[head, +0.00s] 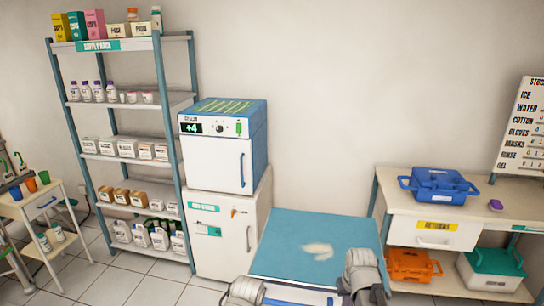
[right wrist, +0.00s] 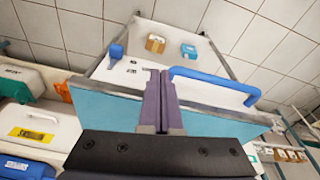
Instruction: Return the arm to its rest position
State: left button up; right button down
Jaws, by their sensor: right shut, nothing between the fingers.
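My right gripper (right wrist: 158,75) shows in the right wrist view with its two fingers together and nothing between them. It is in front of a teal-topped cart (right wrist: 105,100) with a blue handle. In the head view the teal top (head: 290,225) lies low in the middle, with a pale patch (head: 317,250) on it. Grey parts of my two arms show at the bottom edge of the head view, near the cart's front. My left gripper is not in view, and the right gripper's fingers are hidden in the head view.
The wrist view shows a small brown box (right wrist: 155,43) and a teal box (right wrist: 189,51) on a white surface. A supply rack (head: 115,45) and a white cabinet (head: 220,235) stand left of the cart. A bench with a blue case (head: 438,184) stands right.

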jog(key=s+a+r+n+g+p, duration=0.1)
jog(key=s+a+r+n, duration=0.1)
jog(key=s+a, duration=0.4)
jog(key=s+a+r+n+g+h+p, duration=0.1)
jog(key=s+a, duration=0.5)
jog(key=a, duration=0.6)
jog(key=shift+r+n+g+p, duration=0.3)
jog(key=shift+r+n+p, duration=0.2)
jog(key=shift+n+p, duration=0.2)
